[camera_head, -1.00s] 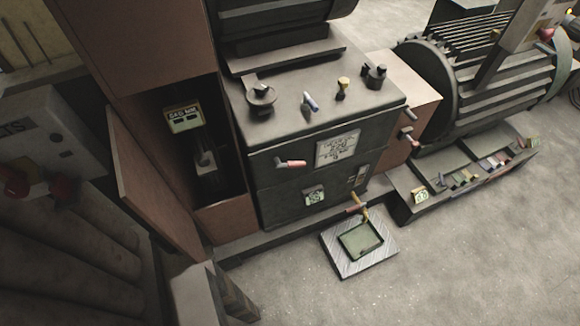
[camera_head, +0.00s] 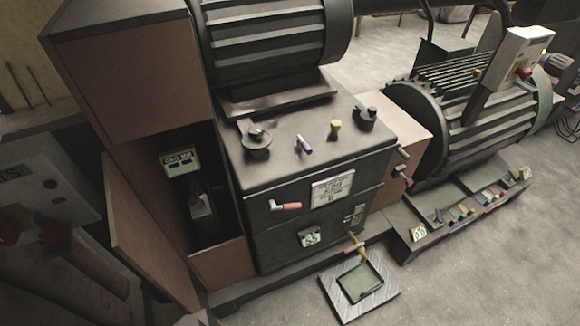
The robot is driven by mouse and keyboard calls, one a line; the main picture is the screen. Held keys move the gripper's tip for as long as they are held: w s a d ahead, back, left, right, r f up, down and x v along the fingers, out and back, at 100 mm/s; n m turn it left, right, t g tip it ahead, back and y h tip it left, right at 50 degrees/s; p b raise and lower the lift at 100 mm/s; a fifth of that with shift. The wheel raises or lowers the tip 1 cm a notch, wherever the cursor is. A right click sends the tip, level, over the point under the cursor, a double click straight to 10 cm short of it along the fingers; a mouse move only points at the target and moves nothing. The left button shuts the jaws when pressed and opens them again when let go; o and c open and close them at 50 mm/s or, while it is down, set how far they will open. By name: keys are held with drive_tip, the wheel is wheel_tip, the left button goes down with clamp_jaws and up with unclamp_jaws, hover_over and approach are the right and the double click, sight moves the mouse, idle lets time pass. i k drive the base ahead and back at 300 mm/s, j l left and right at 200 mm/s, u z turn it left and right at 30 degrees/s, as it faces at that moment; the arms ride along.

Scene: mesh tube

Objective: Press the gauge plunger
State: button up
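A gauge with a pale label (camera_head: 180,161) is inside the dark open cabinet on the left of the machine. I cannot tell which part is the gauge plunger. My gripper is not in view.
The brown cabinet door (camera_head: 146,232) hangs open at the left. A red-handled crank (camera_head: 285,206) sticks out of the machine's front. A metal plate with a green tray (camera_head: 335,296) lies on the floor. A low shelf (camera_head: 455,232) holds several small items. Open floor lies at the lower right.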

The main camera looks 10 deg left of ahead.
sight(198, 205)
drive_tip(key=i+l+u, duration=0.15)
drive_tip(key=l+u, duration=0.25)
drive_tip(key=l, duration=0.35)
drive_tip(key=l+u, duration=0.35)
drive_tip(key=l, duration=0.35)
drive_tip(key=l+u, duration=0.4)
drive_tip(key=l, duration=0.4)
drive_tip(key=i+j, duration=0.45)
drive_tip(key=j, duration=0.15)
